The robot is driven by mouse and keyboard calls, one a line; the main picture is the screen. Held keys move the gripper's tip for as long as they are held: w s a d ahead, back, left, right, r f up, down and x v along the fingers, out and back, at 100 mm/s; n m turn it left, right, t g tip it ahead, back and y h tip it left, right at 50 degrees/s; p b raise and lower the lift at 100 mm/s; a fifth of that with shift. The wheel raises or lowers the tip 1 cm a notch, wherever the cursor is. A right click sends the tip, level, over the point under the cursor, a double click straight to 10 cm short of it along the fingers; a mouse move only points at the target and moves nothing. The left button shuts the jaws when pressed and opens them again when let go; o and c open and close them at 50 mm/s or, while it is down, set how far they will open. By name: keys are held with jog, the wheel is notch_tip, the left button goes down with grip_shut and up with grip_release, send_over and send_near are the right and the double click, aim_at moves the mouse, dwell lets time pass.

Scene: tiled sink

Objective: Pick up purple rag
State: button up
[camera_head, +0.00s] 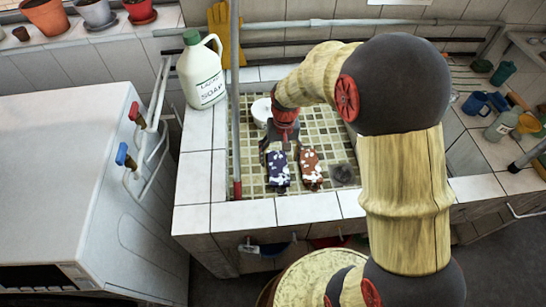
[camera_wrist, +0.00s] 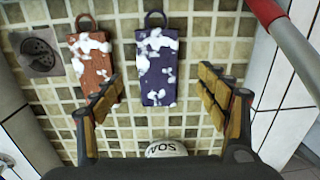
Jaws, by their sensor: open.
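The purple rag (camera_head: 278,170) is dark purple with white patches and lies flat on the tiled sink floor. It also shows in the wrist view (camera_wrist: 157,72), with a dark loop at its top end. An orange-brown rag (camera_head: 311,169) with white patches lies beside it; in the wrist view it is to the left (camera_wrist: 93,60). My gripper (camera_wrist: 165,90) is open and empty. Its fingers are spread on either side of the purple rag, the left one overlapping the orange-brown rag's lower end in the picture. In the head view my gripper (camera_head: 279,150) hangs over the purple rag's far end.
A white bar marked SOAP (camera_wrist: 166,148) lies near my gripper's base. A drain (camera_wrist: 38,50) is in the sink floor. A vertical pole with a red lower end (camera_head: 237,188) stands at the sink's left edge. A soap jug (camera_head: 202,78) stands on the left ledge.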

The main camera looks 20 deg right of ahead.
aim_at(279, 170)
jog(key=shift+w+f, duration=0.15)
jog(key=shift+w, duration=0.1)
notch_tip(279, 170, down, 8)
jog(key=b, duration=0.3)
jog(key=shift+s+r+b, duration=0.15)
jog(key=shift+r+b, duration=0.1)
jog(key=shift+b, duration=0.05)
jog(key=shift+r, duration=0.1)
jog(key=shift+c, duration=1.1)
jog(key=c, duration=1)
